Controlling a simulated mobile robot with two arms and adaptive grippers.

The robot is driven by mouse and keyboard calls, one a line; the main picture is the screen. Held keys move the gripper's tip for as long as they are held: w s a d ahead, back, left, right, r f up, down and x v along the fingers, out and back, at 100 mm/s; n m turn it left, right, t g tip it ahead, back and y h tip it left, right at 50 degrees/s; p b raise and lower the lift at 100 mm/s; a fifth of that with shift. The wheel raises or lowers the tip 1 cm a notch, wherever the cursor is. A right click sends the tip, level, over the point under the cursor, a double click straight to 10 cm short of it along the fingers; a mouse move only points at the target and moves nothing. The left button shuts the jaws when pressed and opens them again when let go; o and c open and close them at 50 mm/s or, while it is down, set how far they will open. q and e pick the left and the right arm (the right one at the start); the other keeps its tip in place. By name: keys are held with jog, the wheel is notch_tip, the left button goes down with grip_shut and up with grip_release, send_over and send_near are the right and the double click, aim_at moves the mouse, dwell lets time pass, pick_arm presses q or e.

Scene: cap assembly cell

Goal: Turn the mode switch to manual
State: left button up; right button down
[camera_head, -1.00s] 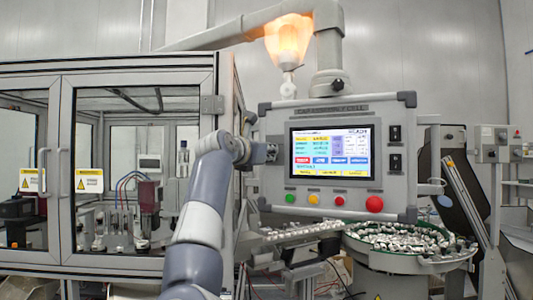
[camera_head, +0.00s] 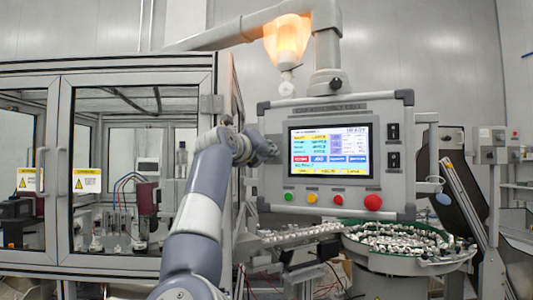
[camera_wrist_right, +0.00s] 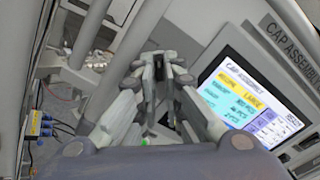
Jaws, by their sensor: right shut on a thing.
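The control panel (camera_head: 330,108) has a lit screen (camera_head: 330,150) and stands right of the glazed machine. My right gripper (camera_head: 272,150) is at the panel's left side, left of the screen. In the right wrist view my right gripper (camera_wrist_right: 158,62) has its fingers drawn together on a small thing at the panel face. This is where the mode switch seems to be, but the fingers hide it almost fully, so I cannot read its position. My left gripper is not in view.
Green, yellow and red buttons and a red mushroom button (camera_head: 373,202) line the panel's lower edge. Two black switches (camera_head: 393,131) sit at its right. A bowl of caps (camera_head: 400,240) stands below. The glass enclosure (camera_head: 130,165) is close left of my arm.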

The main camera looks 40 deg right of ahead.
jog(key=shift+r+n, duration=0.25)
jog(key=shift+n, duration=0.35)
jog(key=c, duration=1.5)
grip_release()
jog(key=shift+f, duration=0.1)
jog(key=shift+o, duration=0.2)
jog(key=shift+f, duration=0.15)
jog(key=v, duration=1.1)
jog(key=shift+a, duration=0.2)
jog(key=shift+s+a, duration=0.15)
jog(key=shift+a, duration=0.1)
jog(key=shift+d, duration=0.1)
